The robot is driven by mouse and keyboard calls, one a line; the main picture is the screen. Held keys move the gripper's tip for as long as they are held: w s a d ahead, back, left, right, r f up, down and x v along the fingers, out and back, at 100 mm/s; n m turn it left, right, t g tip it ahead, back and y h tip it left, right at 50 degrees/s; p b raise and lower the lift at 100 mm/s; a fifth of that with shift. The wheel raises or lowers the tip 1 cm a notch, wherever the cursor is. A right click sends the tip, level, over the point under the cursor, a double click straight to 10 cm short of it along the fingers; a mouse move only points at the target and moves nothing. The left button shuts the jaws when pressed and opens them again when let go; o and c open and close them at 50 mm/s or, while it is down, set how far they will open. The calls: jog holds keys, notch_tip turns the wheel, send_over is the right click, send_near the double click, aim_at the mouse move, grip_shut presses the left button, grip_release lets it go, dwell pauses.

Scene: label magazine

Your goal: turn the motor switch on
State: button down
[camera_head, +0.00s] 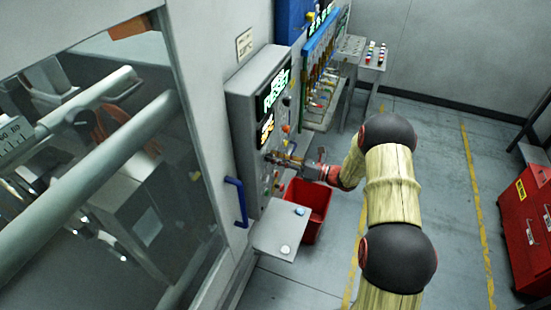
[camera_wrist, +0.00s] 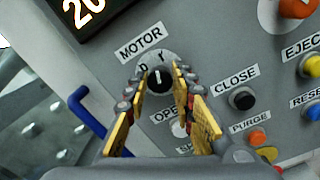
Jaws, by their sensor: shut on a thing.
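The motor switch (camera_wrist: 160,84) is a dark rotary knob on a light round dial under the MOTOR label (camera_wrist: 141,43) in the wrist view. Small marks show on the dial, but I cannot read clearly which one the knob points to. My gripper (camera_wrist: 160,78) has its two yellow-padded fingers on either side of the knob, shut on it. In the head view my gripper (camera_head: 274,157) reaches the front of the grey control panel (camera_head: 240,107); the knob itself is hidden there.
A black CLOSE button (camera_wrist: 242,98) is right of the knob, with yellow EJECT (camera_wrist: 311,65) and blue RESET (camera_wrist: 313,111) buttons beyond. The OPEN button is partly covered by a finger. A blue handle (camera_head: 237,201), a small shelf (camera_head: 276,236) and a red bin (camera_head: 318,197) are close by.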

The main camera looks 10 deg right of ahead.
jog(key=shift+m+p, duration=0.3)
jog(key=shift+m, duration=1)
jog(key=c, duration=1.5)
grip_release()
jog(key=shift+d, duration=0.1)
jog(key=v, duration=1.2)
